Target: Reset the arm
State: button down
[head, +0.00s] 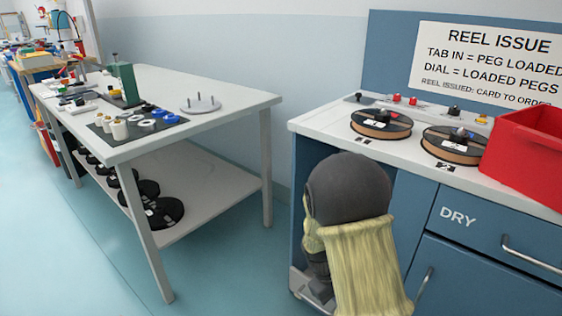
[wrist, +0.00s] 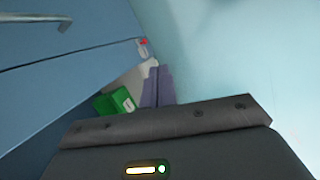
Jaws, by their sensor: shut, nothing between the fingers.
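My arm shows at the lower middle of the head view as a dark rounded link with a pale yellow sleeve, in front of the blue cabinet (head: 478,232). My gripper is hidden there. In the wrist view my gripper (wrist: 158,72) shows two purplish fingers close together beyond the dark grey gripper body. It is shut and empty.
Two reels (head: 381,123) (head: 452,143) and a red bin (head: 530,150) stand on the cabinet top. A white table (head: 235,99) with small parts is at left, with dark reels on its lower shelf. A green box (wrist: 114,102) lies near the fingers in the wrist view. Floor between is clear.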

jog(key=s+r+m+t+y+p, duration=0.25)
jog(key=s+r, duration=0.35)
jog(key=r, duration=0.3)
jog(key=s+r+m+t+y+p, duration=0.1)
jog(key=s+r+m+p, duration=0.35)
jog(key=r, duration=0.45)
notch_tip(320, 180, up, 36)
jog(key=p, duration=3.6)
jog(key=shift+s+d, duration=0.15)
jog(key=shift+s, duration=0.15)
